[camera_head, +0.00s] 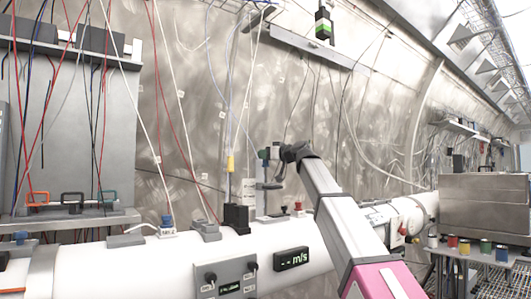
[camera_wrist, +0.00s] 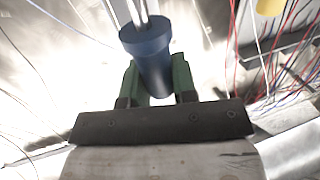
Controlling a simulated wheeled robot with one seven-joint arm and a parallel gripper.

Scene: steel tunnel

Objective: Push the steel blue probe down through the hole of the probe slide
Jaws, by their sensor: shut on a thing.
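My gripper (camera_head: 272,154) is at the end of my arm, above the white pipe, in front of the tunnel wall. In the wrist view its green fingers (camera_wrist: 156,82) are shut on a blue cylinder, the steel blue probe (camera_wrist: 149,45). Pale thin rods extend from behind its far end to the picture's top. In the head view the probe is small and partly hidden by the gripper. Below it, a slim upright with a grey-green crosspiece (camera_head: 269,186) looks like the probe slide. The hole cannot be made out, nor whether the probe is in it.
The white pipe (camera_head: 292,240) runs across below, carrying a black block (camera_head: 237,217), a red knob (camera_head: 298,206) and a gauge reading m/s (camera_head: 293,259). A yellow piece (camera_head: 230,163) hangs left of my gripper. Several thin cables hang nearby.

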